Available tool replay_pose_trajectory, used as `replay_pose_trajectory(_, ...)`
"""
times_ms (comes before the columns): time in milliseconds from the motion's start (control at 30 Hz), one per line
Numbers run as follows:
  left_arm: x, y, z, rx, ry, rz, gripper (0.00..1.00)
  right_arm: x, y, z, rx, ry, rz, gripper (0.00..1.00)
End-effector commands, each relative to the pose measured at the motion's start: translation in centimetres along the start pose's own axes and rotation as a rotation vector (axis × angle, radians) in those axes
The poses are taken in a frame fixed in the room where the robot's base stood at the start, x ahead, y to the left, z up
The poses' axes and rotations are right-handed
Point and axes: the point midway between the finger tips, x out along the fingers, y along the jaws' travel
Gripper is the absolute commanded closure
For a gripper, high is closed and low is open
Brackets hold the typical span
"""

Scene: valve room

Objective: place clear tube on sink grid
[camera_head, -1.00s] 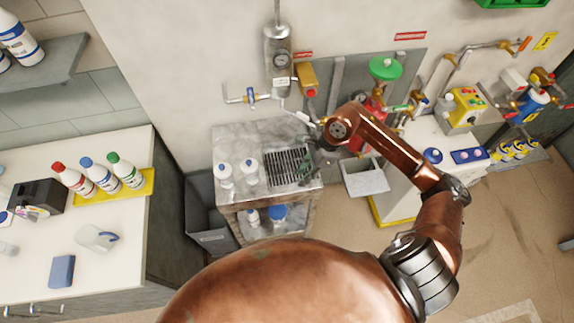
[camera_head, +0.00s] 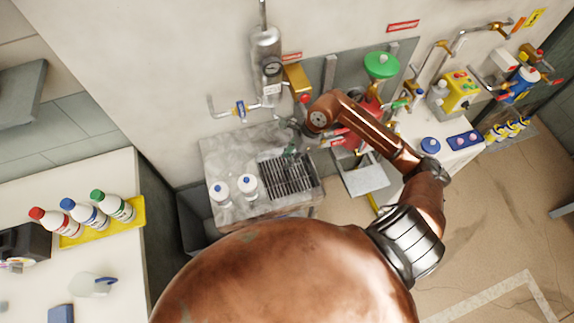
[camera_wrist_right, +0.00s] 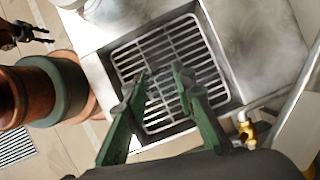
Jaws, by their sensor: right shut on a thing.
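The sink grid (camera_head: 288,177) is a dark slatted rack set in the top of a grey metal sink unit. In the right wrist view the grid (camera_wrist_right: 180,45) fills the middle, below my right gripper (camera_wrist_right: 158,84). Its green fingers are shut on the clear tube, which is see-through and hard to make out against the slats. In the head view my right gripper (camera_head: 292,142) is over the back edge of the grid, partly hidden by the wrist. A small dark pronged shape (camera_wrist_right: 32,34) at the wrist view's upper left may be my left gripper.
Two white bottles with blue caps (camera_head: 233,188) stand left of the grid. A tap pipe with a blue valve (camera_head: 240,108) is on the wall behind. A bench with several bottles on a yellow tray (camera_head: 125,226) stands at the left.

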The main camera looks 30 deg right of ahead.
Motion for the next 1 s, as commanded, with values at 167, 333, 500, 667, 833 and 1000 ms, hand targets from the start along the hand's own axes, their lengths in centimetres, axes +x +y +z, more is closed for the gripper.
replay_pose_trajectory(167, -0.1, 0.1, 1.6, -0.003, -0.021, 0.001, 0.60, 1.5, 0.0, -0.6, 0.000, -0.002, 0.000, 1.00)
replay_pose_trajectory(333, -0.2, 0.1, 0.7, -0.001, -0.011, 0.001, 0.60, 3.2, 0.0, -1.4, 0.004, -0.002, 0.001, 1.00)
replay_pose_trajectory(500, -0.2, 0.0, -0.8, 0.002, 0.010, 0.000, 0.60, 4.8, 0.0, -2.1, 0.002, -0.002, -0.002, 1.00)
replay_pose_trajectory(667, -0.2, -0.1, -1.4, 0.003, 0.017, 0.000, 0.60, 4.8, 0.0, -2.1, 0.002, -0.001, -0.003, 1.00)
replay_pose_trajectory(833, 0.2, 0.0, -0.8, 0.002, 0.010, 0.000, 0.60, 5.1, 0.0, -2.3, 0.001, 0.000, -0.003, 1.00)
replay_pose_trajectory(1000, 0.1, 0.1, -0.1, 0.001, 0.000, 0.001, 0.60, 5.0, 0.0, -2.2, 0.002, -0.001, -0.003, 0.65)
